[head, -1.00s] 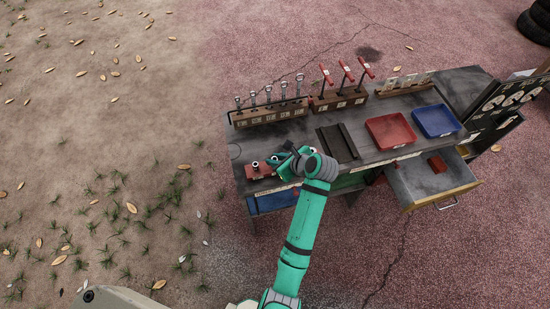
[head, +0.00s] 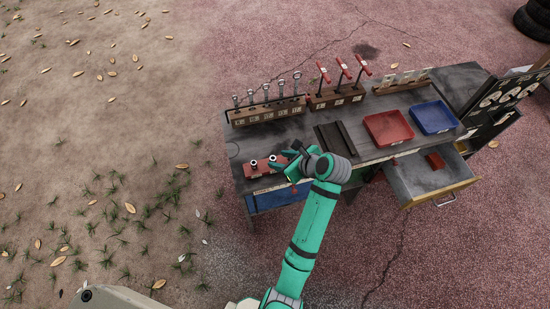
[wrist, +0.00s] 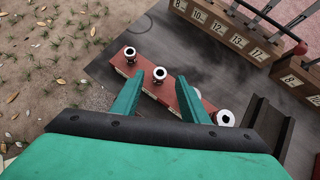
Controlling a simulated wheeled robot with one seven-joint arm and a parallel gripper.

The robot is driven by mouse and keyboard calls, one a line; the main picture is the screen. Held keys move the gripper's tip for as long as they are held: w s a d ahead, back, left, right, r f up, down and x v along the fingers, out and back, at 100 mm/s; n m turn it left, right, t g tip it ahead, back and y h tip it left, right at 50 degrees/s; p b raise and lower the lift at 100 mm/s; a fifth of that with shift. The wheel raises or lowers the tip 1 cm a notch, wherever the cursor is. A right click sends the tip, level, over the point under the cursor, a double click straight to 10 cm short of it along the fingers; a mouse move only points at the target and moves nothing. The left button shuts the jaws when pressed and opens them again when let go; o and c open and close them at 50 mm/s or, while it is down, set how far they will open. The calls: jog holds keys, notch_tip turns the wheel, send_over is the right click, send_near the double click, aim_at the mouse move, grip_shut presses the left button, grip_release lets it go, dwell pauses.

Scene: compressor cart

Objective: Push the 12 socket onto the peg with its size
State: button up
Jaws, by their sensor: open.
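A red rail (wrist: 178,90) lies at the near left of the bench top, and it also shows in the head view (head: 263,168). Short metal pieces with dark round openings stand along it: one at its left end (wrist: 130,52), one further along (wrist: 160,73), and a larger one (wrist: 224,118) near its right end. I cannot tell sockets from pegs for sure, nor read a 12. My gripper (wrist: 162,78) is open above the rail, with nothing seen held between its fingers. The right finger partly hides another pale piece. In the head view my gripper (head: 285,162) is beside the rail's right end.
A wooden rack (head: 268,111) of wrenches and a rack (head: 337,97) with red-handled tools stand along the back. A dark grooved tray (head: 336,140), a red tray (head: 388,128) and a blue tray (head: 434,118) lie to the right. An open drawer (head: 430,180) juts out at the front right.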

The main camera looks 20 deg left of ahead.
jog(key=shift+v, duration=2.75)
jog(key=shift+s+f, duration=0.1)
jog(key=s+d+f+n+t+h, duration=0.3)
jog(key=s+d+f+n, duration=0.15)
jog(key=s+f, duration=0.2)
jog(key=s+d+f+n+t+h, duration=0.3)
jog(key=s+f+n, duration=0.2)
jog(key=s, duration=0.3)
jog(key=s+d+r+n+t+h, duration=0.2)
jog(key=s+r+n+t, duration=0.3)
jog(key=s+r+n, duration=0.8)
jog(key=s+r, duration=0.2)
jog(key=s, duration=0.2)
jog(key=shift+d+n, duration=0.15)
jog(key=shift+n, duration=0.2)
jog(key=shift+s+r, duration=0.1)
jog(key=shift+s, duration=0.05)
